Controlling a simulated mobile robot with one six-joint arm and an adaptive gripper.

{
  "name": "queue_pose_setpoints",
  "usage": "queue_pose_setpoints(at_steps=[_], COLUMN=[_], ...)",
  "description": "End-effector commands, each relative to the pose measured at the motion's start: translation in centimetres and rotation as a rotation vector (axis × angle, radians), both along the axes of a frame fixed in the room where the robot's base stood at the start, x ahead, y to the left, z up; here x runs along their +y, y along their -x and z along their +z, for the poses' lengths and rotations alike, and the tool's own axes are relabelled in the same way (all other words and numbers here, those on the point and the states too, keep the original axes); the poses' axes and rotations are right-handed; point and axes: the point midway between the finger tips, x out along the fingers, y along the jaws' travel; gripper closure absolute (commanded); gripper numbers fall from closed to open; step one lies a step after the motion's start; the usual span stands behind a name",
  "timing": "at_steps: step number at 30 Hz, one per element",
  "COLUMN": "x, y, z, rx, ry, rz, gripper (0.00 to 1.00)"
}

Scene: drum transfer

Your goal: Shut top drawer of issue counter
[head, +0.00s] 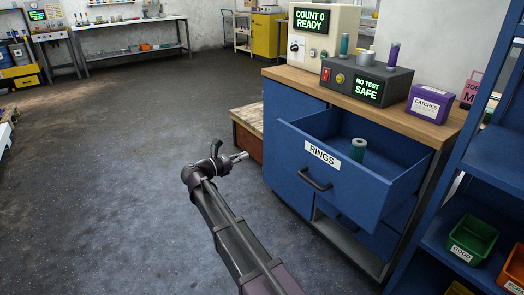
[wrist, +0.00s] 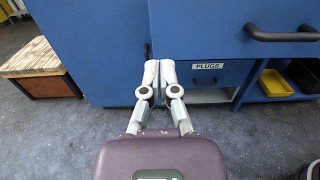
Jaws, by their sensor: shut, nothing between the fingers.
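The top drawer (head: 335,180) of the blue issue counter (head: 284,125) is pulled out and carries a RINGS label and a dark bar handle (head: 316,180). A green cylinder (head: 358,150) stands inside it. In the wrist view a blue front with a dark handle (wrist: 284,34) shows at upper right. A lower drawer labelled PLUGS (wrist: 208,74) shows below it. My gripper (head: 242,156) is left of the open drawer in the head view, apart from its handle. In the wrist view its fingers (wrist: 158,66) are together and empty.
On the countertop (head: 432,118) stand a COUNT 0 READY machine (head: 322,45), a NO TEST SAFE box (head: 368,88) and a purple CATCHES box (head: 428,104). A blue shelf with a green bin (head: 472,240) is at right. A wooden-topped crate (wrist: 32,58) is at left. Floor (head: 110,180) is clear at left.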

Motion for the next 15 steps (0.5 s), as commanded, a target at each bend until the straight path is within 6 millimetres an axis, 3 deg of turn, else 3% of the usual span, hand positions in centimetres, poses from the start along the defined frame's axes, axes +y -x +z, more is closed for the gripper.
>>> queue_pose_setpoints(at_steps=[8,15], x=[-1.9,-4.7], y=[-1.3,-3.4], z=[0.0,0.0], rx=[0.0,0.0], ry=[-0.001,-0.001], rz=[-0.002,-0.002], gripper=[1.0,1.0])
